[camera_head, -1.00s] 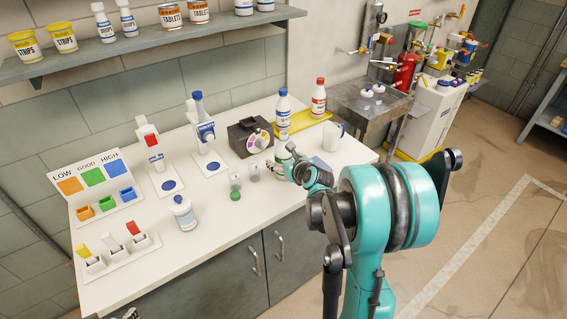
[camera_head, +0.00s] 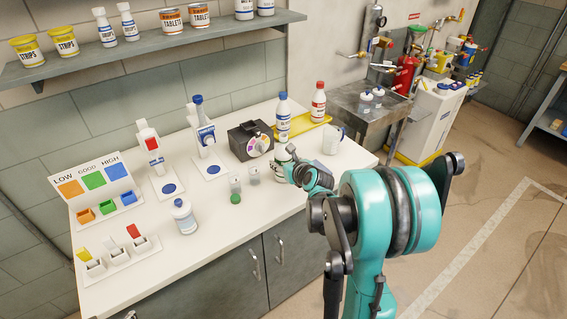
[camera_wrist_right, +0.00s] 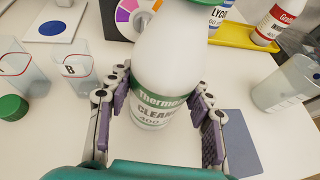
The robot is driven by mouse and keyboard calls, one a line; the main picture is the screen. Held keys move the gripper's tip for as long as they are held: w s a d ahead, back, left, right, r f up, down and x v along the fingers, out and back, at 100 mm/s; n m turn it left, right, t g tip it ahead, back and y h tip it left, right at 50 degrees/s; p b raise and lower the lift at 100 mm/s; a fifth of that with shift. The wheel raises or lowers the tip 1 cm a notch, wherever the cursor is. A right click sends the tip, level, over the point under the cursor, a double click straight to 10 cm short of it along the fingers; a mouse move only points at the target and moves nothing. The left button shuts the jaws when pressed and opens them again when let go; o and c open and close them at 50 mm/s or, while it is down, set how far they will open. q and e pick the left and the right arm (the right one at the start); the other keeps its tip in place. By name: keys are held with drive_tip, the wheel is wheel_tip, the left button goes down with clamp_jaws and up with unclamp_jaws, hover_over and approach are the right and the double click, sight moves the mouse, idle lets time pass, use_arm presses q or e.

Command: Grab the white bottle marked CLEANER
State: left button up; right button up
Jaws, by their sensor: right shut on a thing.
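The white CLEANER bottle (camera_wrist_right: 168,75) has a green cap and a green-and-white label. It fills the middle of the right wrist view, close to the camera, with its top cut off by the frame edge. In the head view the bottle (camera_head: 281,154) is small and partly hidden behind my right gripper (camera_head: 298,171). In the wrist view my right gripper (camera_wrist_right: 158,118) has its purple finger pads on both sides of the bottle, shut on its body. My left gripper is not in view.
A yellow tray (camera_head: 312,124) behind holds a blue-capped bottle (camera_head: 283,108) and a red-capped bottle (camera_head: 318,98). A clear beaker (camera_wrist_right: 284,85) stands right of the bottle. Small cups (camera_wrist_right: 82,73) stand left of it. A grey-blue flat pad (camera_wrist_right: 230,140) lies at right.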

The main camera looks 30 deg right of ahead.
drive_tip(key=shift+r+p, duration=0.7)
drive_tip(key=shift+r, duration=0.8)
drive_tip(key=s+d+r+p, duration=0.4)
drive_tip(key=s+d+r, duration=0.2)
drive_tip(key=d, duration=0.4)
drive_tip(key=shift+r, duration=0.75)
